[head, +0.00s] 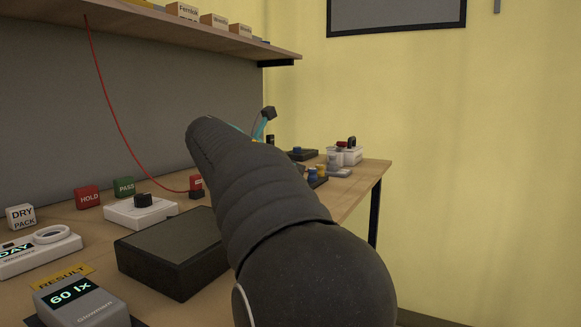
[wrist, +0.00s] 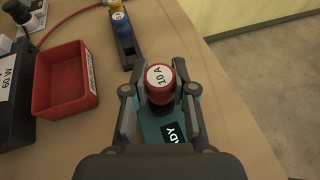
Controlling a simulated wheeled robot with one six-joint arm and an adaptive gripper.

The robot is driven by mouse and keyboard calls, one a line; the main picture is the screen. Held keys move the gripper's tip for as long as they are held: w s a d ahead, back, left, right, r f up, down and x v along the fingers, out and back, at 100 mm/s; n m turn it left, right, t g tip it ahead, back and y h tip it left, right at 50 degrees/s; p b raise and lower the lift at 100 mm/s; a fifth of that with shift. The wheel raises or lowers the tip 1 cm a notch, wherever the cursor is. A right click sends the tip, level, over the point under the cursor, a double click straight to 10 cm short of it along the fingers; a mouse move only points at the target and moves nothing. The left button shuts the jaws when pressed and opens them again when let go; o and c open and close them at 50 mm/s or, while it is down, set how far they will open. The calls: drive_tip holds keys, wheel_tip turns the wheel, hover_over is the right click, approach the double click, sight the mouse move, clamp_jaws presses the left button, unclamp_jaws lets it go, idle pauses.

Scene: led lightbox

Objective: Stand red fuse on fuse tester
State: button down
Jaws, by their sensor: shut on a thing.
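In the wrist view, the red fuse (wrist: 159,76), with a white top marked "10 A", stands upright between the fingers of my gripper (wrist: 160,92). My gripper is shut on it from both sides. Below it is a teal device (wrist: 150,127) with a dark display ending in "DY", which looks like the fuse tester. A black round part shows directly under the fuse; I cannot tell whether it is the fuse's base or a socket, or whether the fuse touches the tester. In the head view my arm hides the gripper and fuse.
A red tray (wrist: 65,82) lies left of my gripper. A dark rack (wrist: 127,47) beyond holds a blue and a yellow fuse. The table's right edge is close, with floor beyond. In the head view, a dark box (head: 172,250) and a lux meter (head: 80,303) stand nearer.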

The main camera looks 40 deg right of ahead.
drive_tip(key=shift+f+b, duration=0.6)
drive_tip(key=shift+f, duration=0.45)
drive_tip(key=c, duration=0.9)
unclamp_jaws()
drive_tip(key=shift+o, duration=0.2)
drive_tip(key=shift+a+r, duration=0.1)
drive_tip(key=shift+p+v, duration=1.35)
drive_tip(key=shift+v, duration=2.55)
